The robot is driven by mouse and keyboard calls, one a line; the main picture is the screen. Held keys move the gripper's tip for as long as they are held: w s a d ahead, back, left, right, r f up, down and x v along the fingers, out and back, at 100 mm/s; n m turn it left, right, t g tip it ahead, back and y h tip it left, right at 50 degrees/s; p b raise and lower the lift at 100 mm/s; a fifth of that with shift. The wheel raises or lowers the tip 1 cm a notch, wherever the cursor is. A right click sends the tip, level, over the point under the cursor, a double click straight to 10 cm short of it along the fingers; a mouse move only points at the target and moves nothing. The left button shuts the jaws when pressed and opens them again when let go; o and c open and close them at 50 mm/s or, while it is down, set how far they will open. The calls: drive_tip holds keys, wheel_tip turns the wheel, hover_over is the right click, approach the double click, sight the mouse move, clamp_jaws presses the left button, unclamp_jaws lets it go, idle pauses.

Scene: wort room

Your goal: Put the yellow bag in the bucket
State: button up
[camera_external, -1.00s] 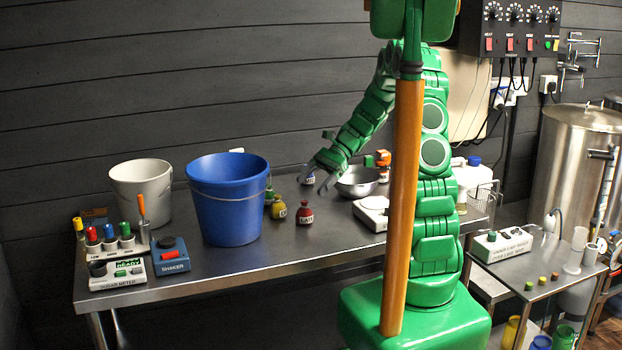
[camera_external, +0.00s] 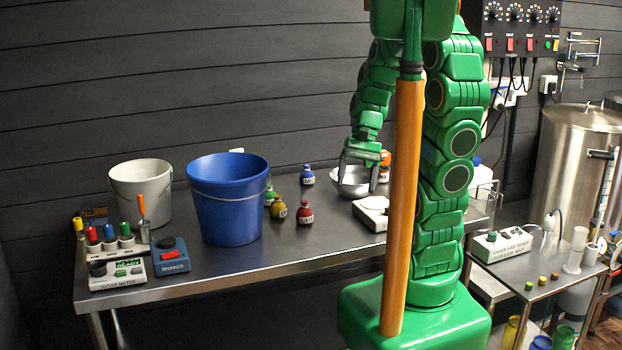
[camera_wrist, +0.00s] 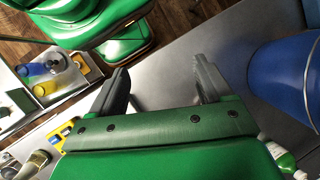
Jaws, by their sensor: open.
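The yellow bag (camera_external: 278,211) stands on the metal table just right of the blue bucket (camera_external: 228,215), in the external view. The blue bucket also shows at the right edge of the wrist view (camera_wrist: 284,75). A white bucket (camera_external: 141,193) stands to its left. My gripper (camera_external: 358,182) is open and empty, pointing down in front of the metal bowl or over it; I cannot tell which. It is well to the right of the yellow bag. In the wrist view my gripper's fingers (camera_wrist: 165,78) are spread with bare table between them. I cannot make out the yellow bag there.
The table front between bucket and scale is clear.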

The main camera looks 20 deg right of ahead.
drive_tip(key=s+d+r+n+t+h, duration=0.1)
drive_tip(key=s+d+n+h, duration=0.2)
drive_tip(key=s+d, duration=0.2)
drive_tip(key=shift+s+d+r, duration=0.15)
drive_tip(key=shift+s+r, duration=0.2)
drive_tip(key=shift+s, duration=0.8)
drive_tip(key=shift+s+d+r+n+t+h, duration=0.15)
drive_tip(key=shift+s+d+n+t+h, duration=0.2)
drive_tip(key=shift+s+d, duration=0.25)
